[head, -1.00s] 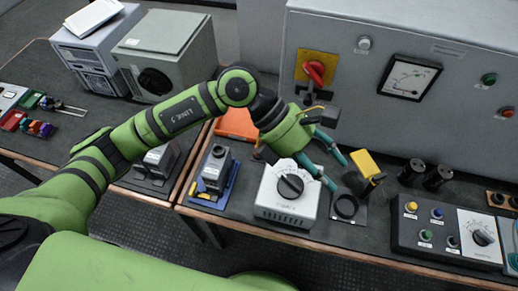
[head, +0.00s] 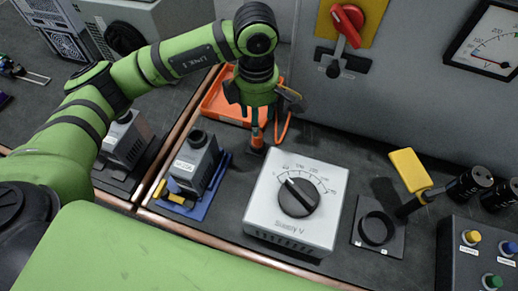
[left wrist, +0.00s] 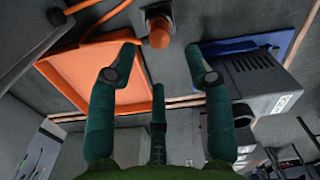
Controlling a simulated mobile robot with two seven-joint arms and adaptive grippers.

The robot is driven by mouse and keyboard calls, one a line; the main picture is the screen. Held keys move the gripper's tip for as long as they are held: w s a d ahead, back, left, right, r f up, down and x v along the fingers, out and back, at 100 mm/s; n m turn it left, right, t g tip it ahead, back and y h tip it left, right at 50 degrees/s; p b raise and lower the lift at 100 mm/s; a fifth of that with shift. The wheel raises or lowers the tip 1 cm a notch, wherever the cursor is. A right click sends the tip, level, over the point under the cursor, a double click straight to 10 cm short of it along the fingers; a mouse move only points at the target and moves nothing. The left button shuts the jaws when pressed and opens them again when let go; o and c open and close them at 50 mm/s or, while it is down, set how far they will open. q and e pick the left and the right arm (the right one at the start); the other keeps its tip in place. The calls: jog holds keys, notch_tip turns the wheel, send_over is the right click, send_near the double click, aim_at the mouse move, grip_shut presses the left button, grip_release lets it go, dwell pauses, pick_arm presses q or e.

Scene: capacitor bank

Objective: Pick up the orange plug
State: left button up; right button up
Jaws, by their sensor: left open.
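The orange plug (head: 257,138) stands upright in a small dark base on the bench, just right of the orange tray. My left gripper (head: 255,112) points down right above and around the plug's top in the head view. In the left wrist view the plug (left wrist: 158,34) shows its orange end between and just beyond the open fingertips (left wrist: 165,50). The fingers look apart from it, and nothing is held. My right gripper is in neither view.
The orange tray (head: 218,104) lies left of the plug, with an orange cable (head: 286,122) to its right. A blue-based grey unit (head: 194,165) and the white Supply V dial box (head: 322,225) stand nearer. A grey cabinet (head: 375,95) rises behind.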

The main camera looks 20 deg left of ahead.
aim_at(257, 141)
pick_arm(q)
jog(key=shift+f, duration=0.9)
notch_tip(257, 141, down, 2)
jog(key=shift+f+p, duration=0.15)
jog(key=shift+p, duration=0.2)
notch_tip(257, 141, down, 4)
jog(key=shift+r+p, duration=0.2)
jog(key=shift+p, duration=0.1)
jog(key=shift+f, duration=0.25)
grip_shut()
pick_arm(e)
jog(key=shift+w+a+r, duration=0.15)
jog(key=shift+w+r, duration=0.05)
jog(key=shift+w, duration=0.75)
